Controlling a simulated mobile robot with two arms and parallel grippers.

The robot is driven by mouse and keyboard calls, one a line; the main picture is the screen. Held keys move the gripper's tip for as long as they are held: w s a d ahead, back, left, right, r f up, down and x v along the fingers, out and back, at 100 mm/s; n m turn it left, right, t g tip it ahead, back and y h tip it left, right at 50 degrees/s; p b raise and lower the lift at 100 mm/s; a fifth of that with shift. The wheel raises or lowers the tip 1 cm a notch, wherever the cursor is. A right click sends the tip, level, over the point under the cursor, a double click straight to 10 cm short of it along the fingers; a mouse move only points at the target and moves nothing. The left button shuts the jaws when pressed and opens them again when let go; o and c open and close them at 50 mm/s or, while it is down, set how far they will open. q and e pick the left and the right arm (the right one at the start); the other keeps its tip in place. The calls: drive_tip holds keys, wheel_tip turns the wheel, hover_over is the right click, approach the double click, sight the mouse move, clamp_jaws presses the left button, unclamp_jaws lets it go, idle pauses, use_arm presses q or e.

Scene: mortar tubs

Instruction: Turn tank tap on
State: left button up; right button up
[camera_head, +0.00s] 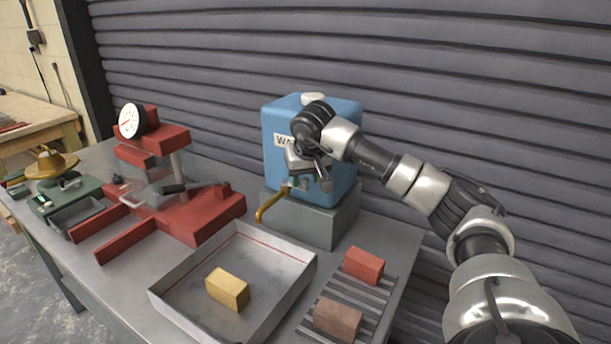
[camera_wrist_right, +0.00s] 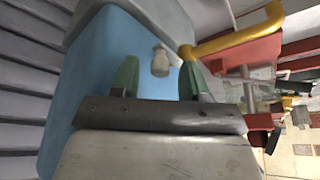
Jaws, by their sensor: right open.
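The blue water tank (camera_head: 277,120) with a white cap stands on a grey block, its label partly hidden by my right arm. Its yellow tap spout (camera_head: 270,204) sticks out low at the front and bends down; it also shows in the right wrist view (camera_wrist_right: 235,40). My right gripper (camera_head: 296,186) is open in front of the tank, close to the tap. In the right wrist view, a small pale knob-like part (camera_wrist_right: 160,62) shows between its green fingertips (camera_wrist_right: 160,78). I cannot tell whether they touch it. My left gripper is out of view.
A metal tray (camera_head: 285,275) with a yellow block (camera_head: 228,289) lies below the spout. A rack with a red brick (camera_head: 364,265) and a brown brick (camera_head: 338,319) is right of it. A red press with a dial (camera_head: 132,121) stands left. A ribbed grey shutter closes the back.

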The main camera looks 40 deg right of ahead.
drive_tip(key=shift+f, duration=0.15)
clamp_jaws()
drive_tip(key=a+m+p, duration=0.1)
drive_tip(key=m+h+p, duration=0.1)
drive_tip(key=m, duration=0.1)
drive_tip(key=shift+a+r+p, duration=0.25)
drive_tip(key=shift+a+p, duration=0.1)
drive_tip(key=shift+p, duration=0.05)
drive_tip(key=shift+w+a+f+m+g+h+p, duration=0.15)
drive_tip(key=shift+w+a+m+g+p, duration=0.6)
drive_tip(key=shift+m, duration=1.4)
drive_tip(key=shift+w+a+r+m+g+h+p, duration=0.15)
drive_tip(key=shift+w+a+m+g+p, duration=0.6)
drive_tip(key=shift+m, duration=1.45)
drive_tip(key=shift+w+a+f+m+g+h+p, duration=0.3)
drive_tip(key=shift+a+m+g+p, duration=0.85)
drive_tip(key=shift+m, duration=1)
drive_tip(key=shift+r, duration=0.15)
